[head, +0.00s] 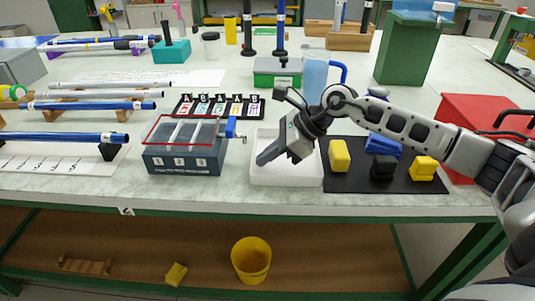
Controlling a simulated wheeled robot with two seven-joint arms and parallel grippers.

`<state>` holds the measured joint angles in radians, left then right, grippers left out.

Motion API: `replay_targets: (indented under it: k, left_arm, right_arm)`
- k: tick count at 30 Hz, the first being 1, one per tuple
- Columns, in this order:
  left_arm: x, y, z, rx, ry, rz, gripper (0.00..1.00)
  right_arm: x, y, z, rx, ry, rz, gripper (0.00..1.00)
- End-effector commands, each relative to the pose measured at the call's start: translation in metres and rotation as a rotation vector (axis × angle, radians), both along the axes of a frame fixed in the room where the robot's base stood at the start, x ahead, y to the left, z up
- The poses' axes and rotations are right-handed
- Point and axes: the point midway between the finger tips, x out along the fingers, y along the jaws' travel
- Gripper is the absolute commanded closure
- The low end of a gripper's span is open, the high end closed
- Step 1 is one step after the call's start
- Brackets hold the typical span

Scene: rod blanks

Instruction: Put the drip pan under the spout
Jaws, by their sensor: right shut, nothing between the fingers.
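A white shallow tray (287,178), which looks like the drip pan, lies on the bench near its front edge, right of a grey box (184,162) numbered 1, 2, 3. My right gripper (266,156) reaches in from the right over the tray. Its fingers are shut and empty, pointing left and down; I cannot tell whether they touch the tray. The gripper covers part of the tray. No spout is clearly recognisable; a blue fitting (231,127) sits at the box's right side, and a white piece (443,7) tops the green stand. My left gripper is not in view.
A black mat (345,183) with yellow, black and blue blocks adjoins the tray's right side. A light blue jug (314,78) and a green box (278,71) stand behind. Blue rods (64,138) lie at left. A yellow bucket (251,260) is on the lower shelf.

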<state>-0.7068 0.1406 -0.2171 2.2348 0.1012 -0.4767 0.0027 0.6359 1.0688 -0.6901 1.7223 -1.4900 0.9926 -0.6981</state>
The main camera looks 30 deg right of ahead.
Motion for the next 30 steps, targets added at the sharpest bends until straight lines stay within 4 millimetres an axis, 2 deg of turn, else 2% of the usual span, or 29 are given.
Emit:
replay_targets:
  k: [3, 9, 13, 24, 30]
  left_arm:
    - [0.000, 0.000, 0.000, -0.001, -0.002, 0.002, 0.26]
    - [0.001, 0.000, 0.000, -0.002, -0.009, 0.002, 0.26]
    - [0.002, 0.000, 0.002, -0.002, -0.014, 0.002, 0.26]
    - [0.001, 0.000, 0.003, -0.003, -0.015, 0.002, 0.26]
    - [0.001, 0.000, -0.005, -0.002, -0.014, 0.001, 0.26]
  right_arm:
    - [0.002, 0.003, 0.000, 0.002, 0.000, 0.001, 1.00]
    - [0.019, 0.032, 0.000, 0.003, -0.003, 0.004, 1.00]
    - [0.026, 0.042, 0.000, 0.001, -0.001, 0.001, 1.00]
    - [0.026, 0.042, -0.001, -0.001, 0.001, 0.000, 1.00]
    - [0.020, 0.027, -0.003, -0.002, 0.000, 0.006, 1.00]
